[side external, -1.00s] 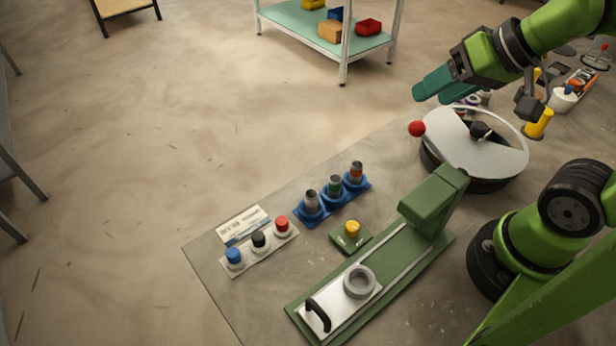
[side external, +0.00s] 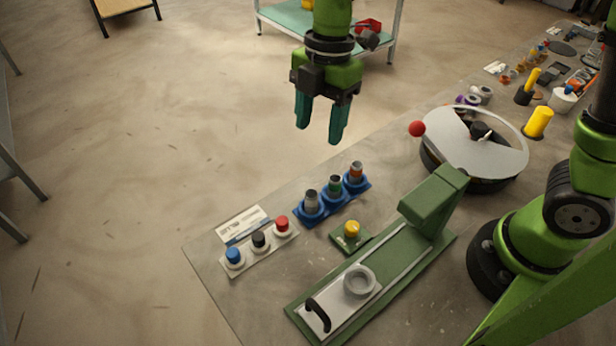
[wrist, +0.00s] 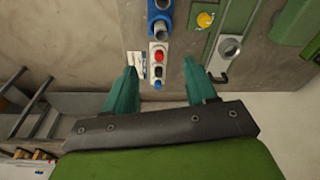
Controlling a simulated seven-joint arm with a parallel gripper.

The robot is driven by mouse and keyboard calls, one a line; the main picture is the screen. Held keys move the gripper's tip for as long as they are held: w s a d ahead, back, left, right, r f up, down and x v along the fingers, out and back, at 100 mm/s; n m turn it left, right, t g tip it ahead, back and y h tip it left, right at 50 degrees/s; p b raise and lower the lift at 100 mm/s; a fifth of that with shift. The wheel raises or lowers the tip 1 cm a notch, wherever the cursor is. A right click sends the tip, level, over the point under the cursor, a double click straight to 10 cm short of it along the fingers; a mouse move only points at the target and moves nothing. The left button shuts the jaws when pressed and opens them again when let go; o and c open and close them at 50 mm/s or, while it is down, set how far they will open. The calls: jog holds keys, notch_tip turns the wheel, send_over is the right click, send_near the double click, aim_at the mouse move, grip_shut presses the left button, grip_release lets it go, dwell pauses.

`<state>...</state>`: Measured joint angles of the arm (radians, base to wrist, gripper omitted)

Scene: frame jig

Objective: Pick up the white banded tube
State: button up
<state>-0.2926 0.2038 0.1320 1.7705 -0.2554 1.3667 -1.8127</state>
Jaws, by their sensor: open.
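Three grey tubes stand upright in a row in blue holders (side external: 298,219) on the bench in the side view. The left tube (side external: 311,200) looks pale grey and is probably the white banded one; its band is hard to make out. In the wrist view the gripper (wrist: 160,67) frames the button panel, and a grey tube (wrist: 160,30) shows beyond.
A panel with blue, black and red buttons (side external: 260,242) lies left of the holders. A yellow button on a green base (side external: 351,231) is close in front. A green slide fixture (side external: 425,262) and a round turntable (side external: 475,150) with a red knob stand to the right.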

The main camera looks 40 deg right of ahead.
jog(key=n, duration=0.2)
send_over(311, 196)
jog(key=f, duration=1.1)
jog(key=shift+s+d, duration=0.15)
jog(key=shift+s, duration=0.25)
jog(key=shift+a+f, duration=0.25)
jog(key=shift+f, duration=1.15)
jog(key=shift+a+f, duration=0.2)
jog(key=shift+f, duration=1.15)
grip_shut()
notch_tip(311, 196, up, 13)
jog(key=shift+r, duration=0.1)
